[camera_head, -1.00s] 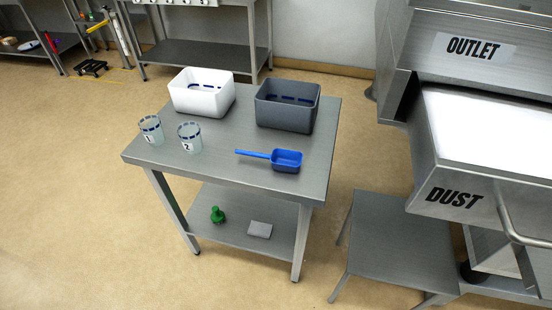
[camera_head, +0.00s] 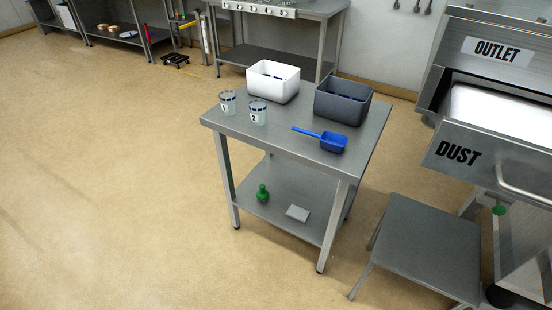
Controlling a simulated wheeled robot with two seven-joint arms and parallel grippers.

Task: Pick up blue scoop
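The blue scoop (camera_head: 333,142) lies on the steel table (camera_head: 285,139) near its front right edge. Its square bowl is at the right and its handle (camera_head: 306,131) points left. Neither of my grippers is in view, and nothing touches the scoop.
A white bin (camera_head: 272,82) and a grey bin (camera_head: 342,101) stand behind the scoop. Cups marked 1 (camera_head: 228,103) and 2 (camera_head: 258,113) stand at the left. The lower shelf holds a green object (camera_head: 262,194) and a grey block (camera_head: 297,213). The dust hood (camera_head: 480,160) and a low stand (camera_head: 425,243) are at right.

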